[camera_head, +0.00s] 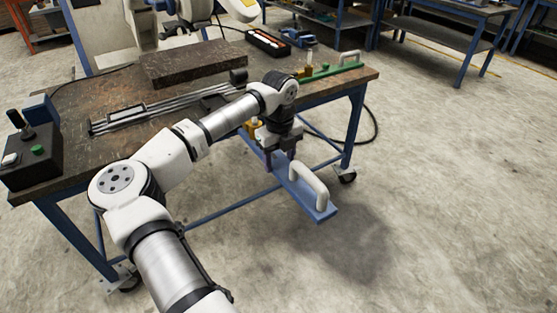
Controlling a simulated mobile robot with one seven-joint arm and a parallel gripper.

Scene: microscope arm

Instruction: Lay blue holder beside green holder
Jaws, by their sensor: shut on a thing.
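The blue holder (316,206) is a long flat bar with a white arched handle (308,184) near its front end. My gripper (279,165) is shut on the blue holder, on the part behind the handle. It holds the holder out past the table's front right edge, above the concrete floor. A yellow piece near the holder's back end is partly hidden by my arm. The green holder (331,71) lies on the table (75,93) at its back right corner. It has a pale handle at its right end and a yellow block at its left.
A dark slab (193,63) and a metal rail (155,113) lie on the table. A black case (267,43) is at the back edge. A control box (30,157) with a joystick stands at the left. The table's right front part is partly behind my arm.

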